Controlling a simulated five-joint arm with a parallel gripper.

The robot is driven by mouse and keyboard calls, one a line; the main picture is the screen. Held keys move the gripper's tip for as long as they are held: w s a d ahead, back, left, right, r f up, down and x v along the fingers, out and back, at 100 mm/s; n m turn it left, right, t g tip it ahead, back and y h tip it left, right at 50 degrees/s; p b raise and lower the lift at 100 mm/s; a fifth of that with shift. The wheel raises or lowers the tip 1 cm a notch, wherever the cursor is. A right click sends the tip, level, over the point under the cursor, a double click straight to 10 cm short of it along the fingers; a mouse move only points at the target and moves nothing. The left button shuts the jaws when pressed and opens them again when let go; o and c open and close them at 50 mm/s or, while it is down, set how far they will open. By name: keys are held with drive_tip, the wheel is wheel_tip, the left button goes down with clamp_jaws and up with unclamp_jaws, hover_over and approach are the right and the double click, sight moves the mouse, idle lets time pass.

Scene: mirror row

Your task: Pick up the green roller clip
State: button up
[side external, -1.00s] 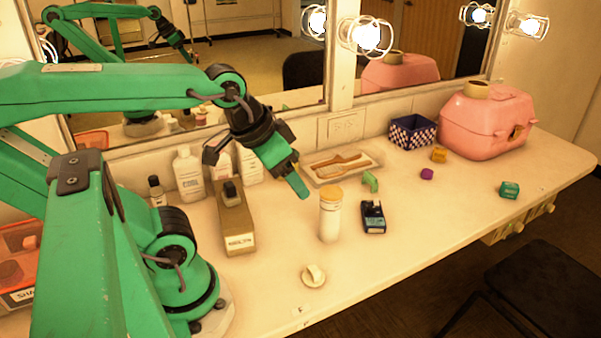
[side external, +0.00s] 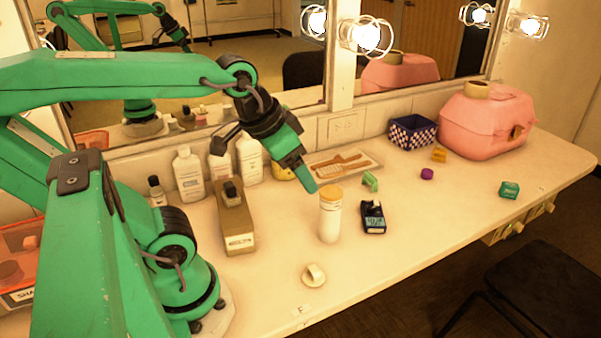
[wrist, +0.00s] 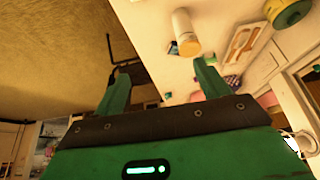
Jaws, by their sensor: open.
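The green roller clip (side external: 370,181) is a small light-green piece on the white counter, just right of the yellow-lidded white bottle (side external: 329,215) and in front of the brush tray. My gripper (side external: 306,178) hangs above the counter, left of the clip and apart from it, behind and slightly left of the bottle's lid. In the wrist view my gripper (wrist: 160,68) has its two fingers spread with nothing between them.
The bottle and a dark handheld device (side external: 373,217) stand near the clip. The tray with brushes (side external: 375,158) lies behind it. A brown box (side external: 236,225) and several white bottles (side external: 189,175) stand left. A purple item (side external: 427,174) and teal box (side external: 509,190) lie right.

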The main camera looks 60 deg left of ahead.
drive_tip(key=w+a+r+g, duration=0.1)
drive_tip(key=w+a+r, duration=0.2)
drive_tip(key=w, duration=0.8)
drive_tip(key=g, duration=0.4)
hover_over(372, 175)
wheel_tip(372, 175, down, 20)
drive_tip(key=shift+d+r, duration=0.1)
drive_tip(key=shift+r, duration=0.05)
drive_tip(key=shift+f, duration=0.35)
drive_tip(key=shift+f, duration=0.1)
drive_tip(key=shift+f, duration=1.2)
drive_tip(key=shift+f, duration=0.1)
